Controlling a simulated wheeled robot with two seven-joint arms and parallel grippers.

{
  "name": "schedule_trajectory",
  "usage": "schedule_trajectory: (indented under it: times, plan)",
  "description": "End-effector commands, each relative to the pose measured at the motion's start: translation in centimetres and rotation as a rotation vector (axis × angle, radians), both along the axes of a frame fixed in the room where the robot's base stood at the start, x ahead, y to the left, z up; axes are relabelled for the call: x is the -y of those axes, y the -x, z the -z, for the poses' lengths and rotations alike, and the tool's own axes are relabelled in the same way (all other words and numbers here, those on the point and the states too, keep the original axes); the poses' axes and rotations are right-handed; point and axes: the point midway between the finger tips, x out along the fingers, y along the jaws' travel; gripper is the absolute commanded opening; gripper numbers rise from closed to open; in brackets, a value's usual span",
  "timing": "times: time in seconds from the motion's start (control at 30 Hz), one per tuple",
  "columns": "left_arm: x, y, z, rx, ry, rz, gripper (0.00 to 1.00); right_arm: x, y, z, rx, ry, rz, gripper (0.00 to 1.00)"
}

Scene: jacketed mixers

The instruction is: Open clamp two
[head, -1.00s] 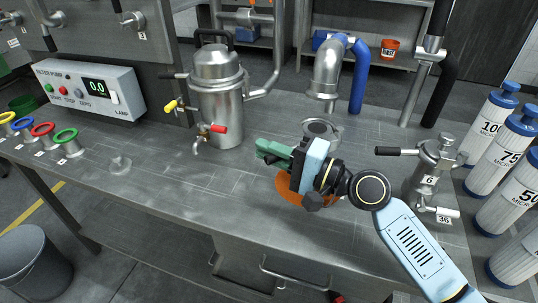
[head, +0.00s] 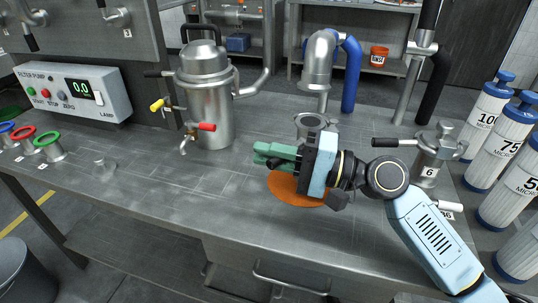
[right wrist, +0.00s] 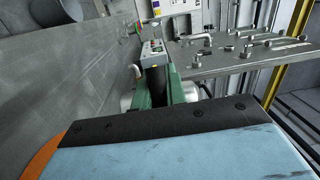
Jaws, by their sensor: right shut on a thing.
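No part in view carries a readable number two, so I cannot tell which is clamp two. My right gripper (head: 270,153) has green fingers and reaches left over the bench, just in front of a short steel flanged fitting (head: 312,122). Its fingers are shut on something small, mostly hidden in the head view. In the right wrist view the green fingers (right wrist: 162,88) have a dark part (right wrist: 155,86) between them, which I cannot identify. A steel elbow pipe (head: 319,62) hangs above the fitting. My left gripper is out of view.
A steel vessel (head: 206,108) with yellow and red handles stands to the left. An orange disc (head: 297,197) lies under my right gripper. A valve marked 6 (head: 430,155) and white filter cartridges (head: 498,140) stand to the right.

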Motion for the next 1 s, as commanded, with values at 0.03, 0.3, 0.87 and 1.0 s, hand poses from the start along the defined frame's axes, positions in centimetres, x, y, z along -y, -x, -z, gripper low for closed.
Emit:
schedule_trajectory:
  times: [0.03, 0.3, 0.87, 1.0]
  plan:
    - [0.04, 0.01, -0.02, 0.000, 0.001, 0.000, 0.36, 0.05, -0.04, 0.01, 0.001, 0.001, 0.000, 0.00]
    - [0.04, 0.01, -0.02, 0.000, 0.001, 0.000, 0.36, 0.05, -0.05, -0.02, 0.001, 0.000, 0.001, 0.00]
    - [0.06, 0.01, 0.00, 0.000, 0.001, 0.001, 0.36, 0.02, -0.01, -0.02, 0.000, 0.000, 0.000, 0.35]
    - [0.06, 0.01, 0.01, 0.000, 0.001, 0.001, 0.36, 0.67, 0.16, 0.08, -0.001, 0.000, 0.001, 0.35]
